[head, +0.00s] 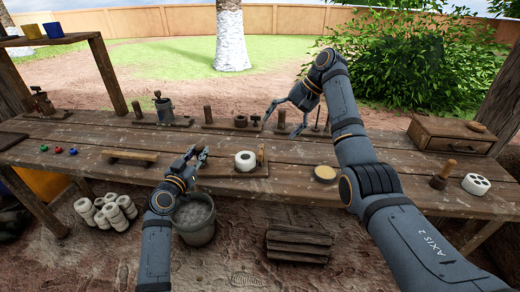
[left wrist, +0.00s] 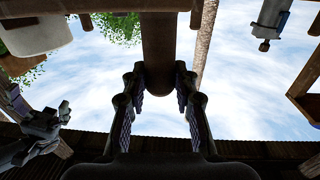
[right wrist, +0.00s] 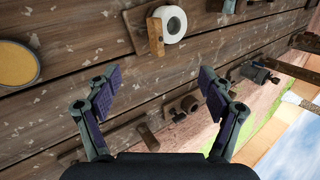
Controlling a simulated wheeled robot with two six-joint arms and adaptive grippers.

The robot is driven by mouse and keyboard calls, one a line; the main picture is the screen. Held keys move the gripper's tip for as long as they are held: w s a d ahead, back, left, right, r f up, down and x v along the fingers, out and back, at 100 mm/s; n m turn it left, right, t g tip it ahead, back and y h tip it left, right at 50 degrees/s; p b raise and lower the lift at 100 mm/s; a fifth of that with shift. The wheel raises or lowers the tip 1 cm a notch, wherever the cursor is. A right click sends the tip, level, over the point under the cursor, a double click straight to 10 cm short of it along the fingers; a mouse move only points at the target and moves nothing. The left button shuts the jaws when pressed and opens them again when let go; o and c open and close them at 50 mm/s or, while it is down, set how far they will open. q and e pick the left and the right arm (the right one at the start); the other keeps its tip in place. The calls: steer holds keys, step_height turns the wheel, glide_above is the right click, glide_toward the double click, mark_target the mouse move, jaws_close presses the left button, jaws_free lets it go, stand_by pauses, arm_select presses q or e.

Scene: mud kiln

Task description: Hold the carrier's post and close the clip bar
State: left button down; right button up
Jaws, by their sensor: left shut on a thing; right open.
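The carrier is a low wooden board (head: 232,174) near the table's front edge, with a white ring-shaped piece (head: 245,160) on it. A short upright wooden piece (head: 260,154), apparently the clip bar, stands at the ring's right. The right wrist view shows this wooden piece (right wrist: 155,37) beside the white ring (right wrist: 172,22). My left gripper (head: 198,154) is at the carrier's left end, shut on the brown round post (left wrist: 158,40). The post's lower part is hidden by the fingers. My right gripper (head: 285,122) is open and empty, above the table behind and right of the carrier.
Wooden stands with pegs and fittings (head: 240,122) line the table's back. A round yellow-topped disc (head: 325,173) lies right of the carrier. A wooden handle bar (head: 130,156) lies at left. A drawer box (head: 450,136) and white holed block (head: 476,184) are at right.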

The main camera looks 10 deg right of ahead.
mark_target(262, 149)
steer(key=a+f+n, duration=0.2)
steer(key=f+n, duration=0.1)
steer(key=n, duration=0.3)
steer(key=a+f+n+y, duration=0.1)
steer(key=a+f+n, duration=0.1)
steer(key=n, duration=0.4)
steer(key=a+f+n+t+y, duration=0.1)
steer(key=a+f+n, duration=0.1)
steer(key=f+n, duration=0.2)
steer(key=shift+w+n, duration=0.25)
steer(key=shift+n, duration=1.35)
steer(key=c, duration=1.2)
